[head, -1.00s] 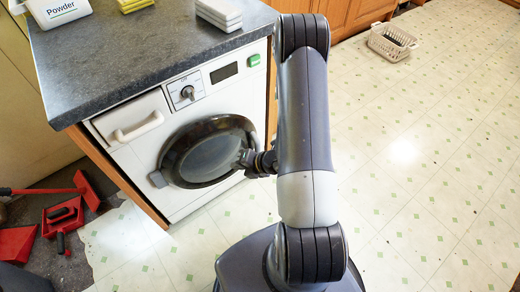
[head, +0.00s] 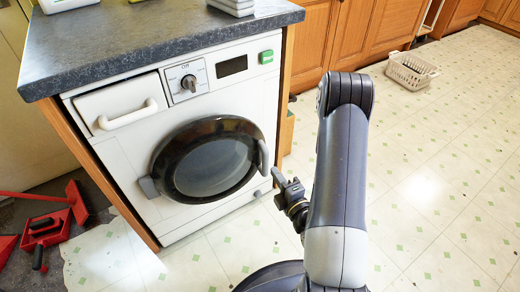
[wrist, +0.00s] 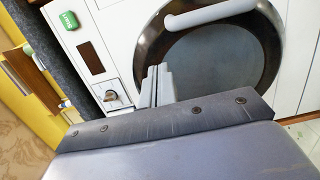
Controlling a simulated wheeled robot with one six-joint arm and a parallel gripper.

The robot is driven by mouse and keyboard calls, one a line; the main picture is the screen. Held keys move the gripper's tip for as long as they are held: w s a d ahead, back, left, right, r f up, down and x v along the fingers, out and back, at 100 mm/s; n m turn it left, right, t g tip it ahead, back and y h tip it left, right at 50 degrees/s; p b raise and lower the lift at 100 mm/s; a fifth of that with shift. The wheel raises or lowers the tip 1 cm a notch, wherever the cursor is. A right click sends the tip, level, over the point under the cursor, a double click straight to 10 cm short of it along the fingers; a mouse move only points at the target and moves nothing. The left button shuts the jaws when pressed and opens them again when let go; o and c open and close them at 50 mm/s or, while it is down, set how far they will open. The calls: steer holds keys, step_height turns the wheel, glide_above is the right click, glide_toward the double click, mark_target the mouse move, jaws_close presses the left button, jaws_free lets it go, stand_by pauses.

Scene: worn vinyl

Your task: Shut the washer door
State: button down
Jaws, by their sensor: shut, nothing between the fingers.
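The white washer (head: 235,100) stands under a dark worktop. Its round door (head: 172,150) has a dark rim and grey glass, with a hinge at the left and a grey handle (head: 262,157) at the right. The door lies flush or nearly flush with the front; a small gap cannot be ruled out. My gripper (head: 277,178) is shut and empty, just right of the handle and apparently clear of it. In the wrist view, the shut fingers (wrist: 157,86) overlap the door rim, and the handle (wrist: 211,14) shows at the top.
The closed-looking detergent drawer (head: 105,107), dial (head: 189,83) and green button (head: 266,57) are above the door. A red dustpan (head: 45,228) and brush lie on the floor at left. A pale basket (head: 411,70) is far right. The vinyl floor at right is mostly clear.

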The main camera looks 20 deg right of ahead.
mark_target(254, 139)
steer(key=w+a, duration=0.1)
steer(key=w, duration=0.7)
steer(key=w+a, duration=0.1)
steer(key=w, duration=0.4)
steer(key=shift+a, duration=0.35)
steer(key=w+y+b, duration=0.1)
steer(key=w+b, duration=0.1)
steer(key=w+n+y+b, duration=0.1)
steer(key=w, duration=0.1)
steer(key=shift+w+a+f+b, duration=0.15)
steer(key=shift+w+b, duration=0.15)
steer(key=shift+b, duration=0.05)
steer(key=shift+s+r+p, duration=0.15)
steer(key=shift+r+p, duration=0.05)
steer(key=shift+p, duration=0.15)
